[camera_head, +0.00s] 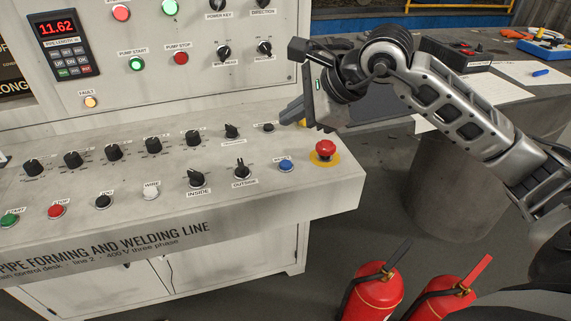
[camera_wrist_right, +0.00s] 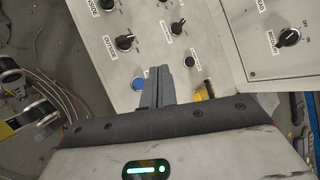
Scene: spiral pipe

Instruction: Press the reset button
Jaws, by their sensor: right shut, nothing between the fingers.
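The blue button (camera_head: 285,165) sits on the sloped front panel of the control desk (camera_head: 335,190), left of the red mushroom button; the small label above it is too small to read surely. My right gripper (camera_head: 291,111) is above the back right part of this panel, its fingers pointing left, above and behind the blue button in the head view. In the right wrist view the fingers (camera_wrist_right: 158,86) are together and empty, and the blue button (camera_wrist_right: 138,83) shows just left of them, partly hidden. My left gripper is not in view.
A red mushroom button (camera_head: 325,148) on a yellow disc stands near the blue button. A black switch (camera_head: 241,170) and a white button (camera_head: 151,192) are to its left. An upright panel (camera_head: 190,80) rises behind. Two fire extinguishers (camera_head: 375,292) (camera_head: 440,298) stand on the floor.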

